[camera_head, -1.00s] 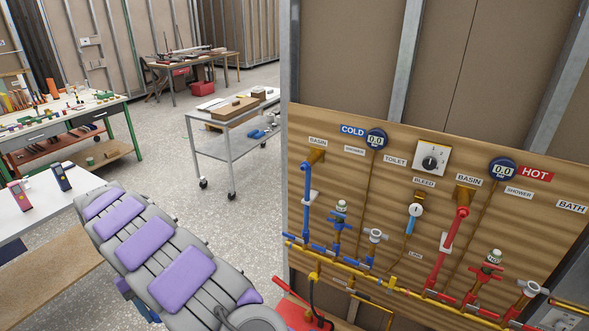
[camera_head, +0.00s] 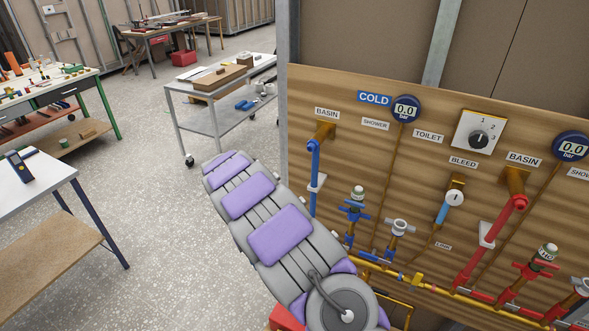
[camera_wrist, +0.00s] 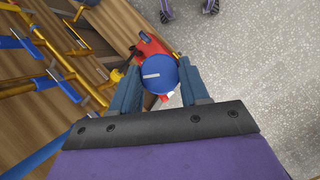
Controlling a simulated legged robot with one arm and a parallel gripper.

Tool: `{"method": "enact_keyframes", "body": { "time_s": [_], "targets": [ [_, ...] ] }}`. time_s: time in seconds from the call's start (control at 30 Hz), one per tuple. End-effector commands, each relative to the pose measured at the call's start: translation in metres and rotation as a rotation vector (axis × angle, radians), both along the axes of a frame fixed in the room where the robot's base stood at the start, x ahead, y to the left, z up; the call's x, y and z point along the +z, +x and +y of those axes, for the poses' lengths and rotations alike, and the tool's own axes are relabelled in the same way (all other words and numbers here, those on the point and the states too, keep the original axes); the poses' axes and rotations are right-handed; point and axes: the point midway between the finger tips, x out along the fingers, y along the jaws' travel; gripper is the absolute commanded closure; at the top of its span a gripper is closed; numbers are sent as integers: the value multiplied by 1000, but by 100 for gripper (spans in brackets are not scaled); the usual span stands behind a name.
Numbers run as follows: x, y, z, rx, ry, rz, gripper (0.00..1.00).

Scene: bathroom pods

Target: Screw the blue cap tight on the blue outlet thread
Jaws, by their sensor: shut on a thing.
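My gripper (camera_wrist: 162,97) shows in the wrist view, shut on a round blue cap (camera_wrist: 160,72) with a white mark on its face. The cap sits between the two blue-grey fingers. In the head view my gripper is out of sight. The blue cold pipes (camera_head: 312,175) run along the wooden board (camera_head: 350,130) to the right of my arm. I cannot make out which opening is the blue outlet thread. In the wrist view the blue pipework (camera_wrist: 45,80) is at the left, apart from the cap.
Red hot pipes (camera_head: 492,245) and a yellow rail (camera_head: 400,275) cross the board. A red object (camera_wrist: 150,45) lies behind the cap in the wrist view. A grey trolley (camera_head: 215,90) and a white table (camera_head: 40,185) stand left, with speckled floor (camera_head: 150,215) between.

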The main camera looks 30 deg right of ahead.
Motion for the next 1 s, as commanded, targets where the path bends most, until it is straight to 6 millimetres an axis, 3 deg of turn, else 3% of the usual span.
{"method": "enact_keyframes", "body": {
  "time_s": [0.07,0.17,0.37,0.5,0.73,0.9,1.0],
  "targets": [
    [-2,4,-17,17,-101,-66,84],
    [13,11,-36,35,-242,-161,84],
    [77,25,-65,58,-568,-382,84],
    [137,31,-79,65,-807,-546,84],
    [230,28,-87,78,-1060,-735,84],
    [262,23,-89,83,-1119,-782,84],
    [269,22,-90,84,-1129,-791,84]
  ]
}}
